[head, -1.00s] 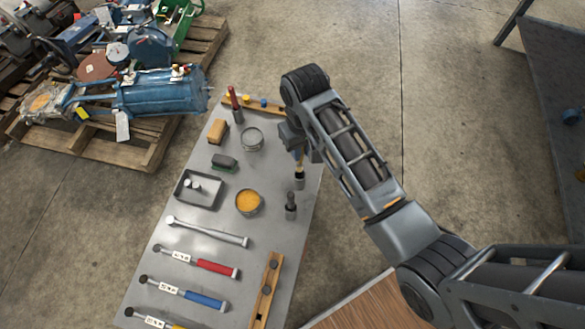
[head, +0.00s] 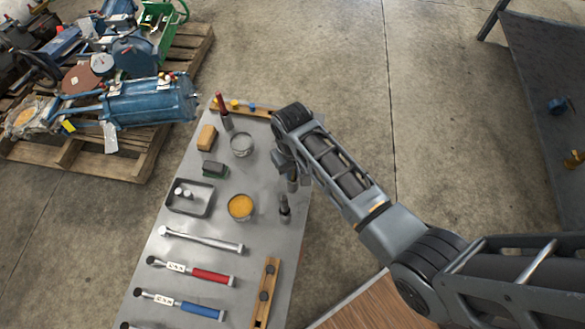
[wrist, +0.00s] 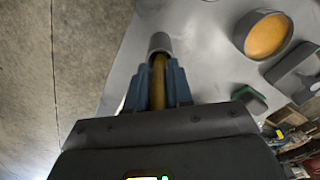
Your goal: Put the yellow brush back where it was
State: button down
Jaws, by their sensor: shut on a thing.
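The yellow brush has a yellow handle (wrist: 158,82) between my gripper's blue fingers (wrist: 158,92) in the wrist view, with its grey cylindrical end (wrist: 159,44) beyond the fingertips. In the head view my gripper (head: 288,165) is over the table's right side, shut on the brush. The grey lower end of the brush (head: 292,184) shows just below it, and the handle is hidden. I cannot tell whether the brush touches the table. A dark-handled brush (head: 284,208) stands upright just nearer. A red-handled brush (head: 226,120) stands at the far left end.
The grey table (head: 255,185) also holds a grey tin (head: 242,144), an orange-filled tin (head: 240,207), a tray (head: 190,208), a wooden block (head: 206,137), a green-edged block (head: 214,169) and several tools. Wooden racks (head: 265,292) lie near its edges. Loaded pallets stand at left.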

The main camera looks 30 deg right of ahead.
jog(key=shift+f, duration=0.1)
jog(key=c, duration=1)
grip_release()
notch_tip(320, 180, up, 12)
jog(key=shift+r+p, duration=0.15)
jog(key=shift+p, duration=0.4)
